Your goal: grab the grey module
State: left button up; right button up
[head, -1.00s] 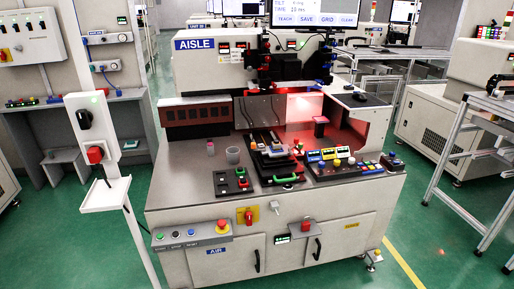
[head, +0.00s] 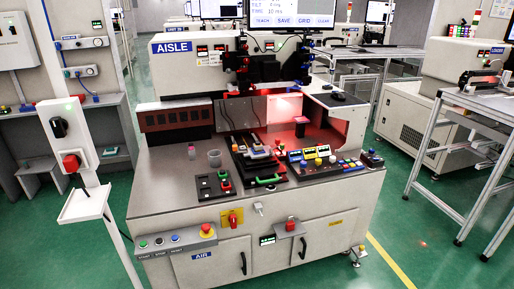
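Neither of my grippers shows in the head view. A workstation marked AISLE (head: 175,47) stands in front of me. On its bench top (head: 165,180), a dark fixture (head: 258,165) near the middle carries small parts of light and grey colour. I cannot tell whether one of them is the grey module. A small grey cup-like piece (head: 214,158) stands on the bench left of the fixture, with a small pink-topped piece (head: 192,151) beside it.
A control panel (head: 322,163) with coloured buttons is right of the fixture, and a black switch box (head: 216,185) is front left of it. A white post with a switch box (head: 68,135) stands at left. Metal-framed tables (head: 470,110) stand at right. Green floor lies between.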

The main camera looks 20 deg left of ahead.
aim_at(258, 146)
jog(key=i+l+u, duration=0.25)
jog(key=i, duration=0.3)
jog(key=i+l+u, duration=0.2)
jog(key=i, duration=0.3)
jog(key=l, duration=0.1)
